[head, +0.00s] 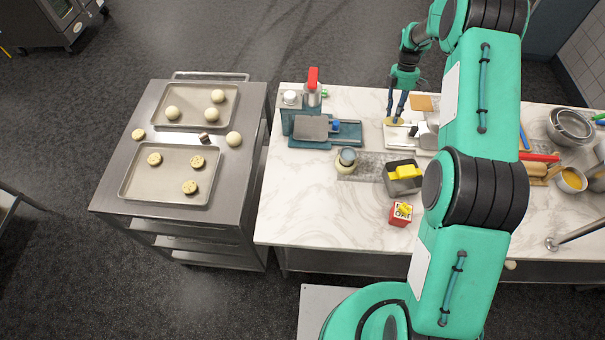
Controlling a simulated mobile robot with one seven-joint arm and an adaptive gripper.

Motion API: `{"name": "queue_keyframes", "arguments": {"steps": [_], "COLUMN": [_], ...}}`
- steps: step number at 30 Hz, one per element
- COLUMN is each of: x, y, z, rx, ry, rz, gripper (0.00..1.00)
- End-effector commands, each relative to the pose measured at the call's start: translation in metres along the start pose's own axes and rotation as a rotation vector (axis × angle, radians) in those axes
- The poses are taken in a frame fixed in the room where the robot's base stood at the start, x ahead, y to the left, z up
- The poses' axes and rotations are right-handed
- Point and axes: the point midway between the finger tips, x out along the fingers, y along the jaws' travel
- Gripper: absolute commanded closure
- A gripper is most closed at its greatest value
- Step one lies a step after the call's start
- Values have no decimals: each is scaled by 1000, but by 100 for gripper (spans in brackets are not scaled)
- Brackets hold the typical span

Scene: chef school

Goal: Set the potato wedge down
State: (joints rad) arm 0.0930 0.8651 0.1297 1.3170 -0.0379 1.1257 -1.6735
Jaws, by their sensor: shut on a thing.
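My gripper (396,117) points down over the back part of the marble counter, its fingers close together. It is shut on a small tan-yellow piece at its fingertips, which I take to be the potato wedge (392,121). The wedge is tiny here and partly hidden by the fingers. It is at the back left of a white board-like appliance (396,140) with a grey and dark part at its right. I cannot tell whether the wedge touches that surface.
A blue-grey board with a scale-like plate (310,127) lies to the left. A dark bin with yellow pieces (393,184) and a red box (400,220) stand nearer. Bowls (571,126) are at the right. The counter's front left (310,215) is clear. A steel cart (115,190) holds trays.

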Motion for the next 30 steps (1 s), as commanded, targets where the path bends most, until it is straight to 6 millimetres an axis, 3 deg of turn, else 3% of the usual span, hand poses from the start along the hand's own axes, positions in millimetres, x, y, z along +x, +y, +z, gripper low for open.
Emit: {"name": "queue_keyframes", "arguments": {"steps": [11,20,30], "x": [-52,-42,-25], "y": [-15,-47,-114], "z": [0,-67,-159], "rx": [0,-9,-15], "ry": [0,7,17], "rz": [3,5,11], "gripper": [100,100,100]}}
